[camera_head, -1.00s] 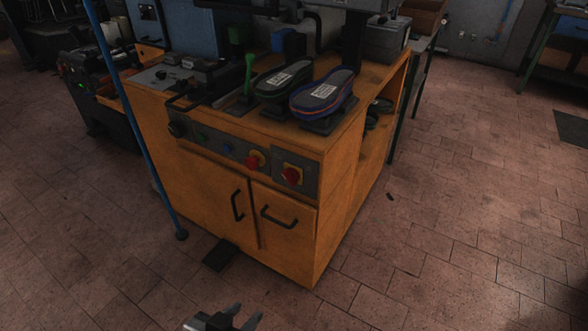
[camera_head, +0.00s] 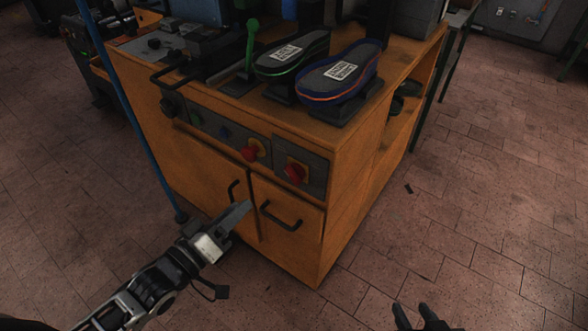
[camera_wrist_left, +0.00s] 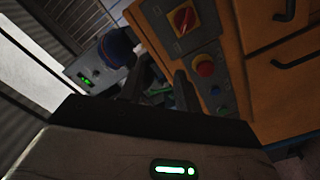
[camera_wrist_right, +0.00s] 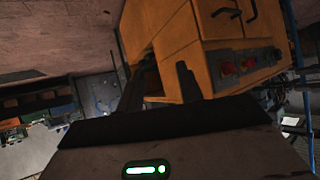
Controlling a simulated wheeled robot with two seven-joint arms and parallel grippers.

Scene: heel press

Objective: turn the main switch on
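The main switch (camera_head: 295,174) is a red rotary knob on the grey right-hand panel of the orange cabinet. It also shows near the top of the left wrist view (camera_wrist_left: 184,18), on a yellow plate. Its on or off setting cannot be told. My left gripper (camera_head: 238,213) is in front of the cabinet doors, below and left of the switch, apart from it. Its fingers stand apart and empty in the left wrist view. My right gripper (camera_head: 414,312) is low at the bottom edge, right of the cabinet, open and empty.
A red emergency button (camera_head: 249,154) sits left of the switch, with a blue button (camera_head: 225,132) further left. Door handles (camera_head: 281,217) stick out below. A blue pole (camera_head: 130,115) stands at left.

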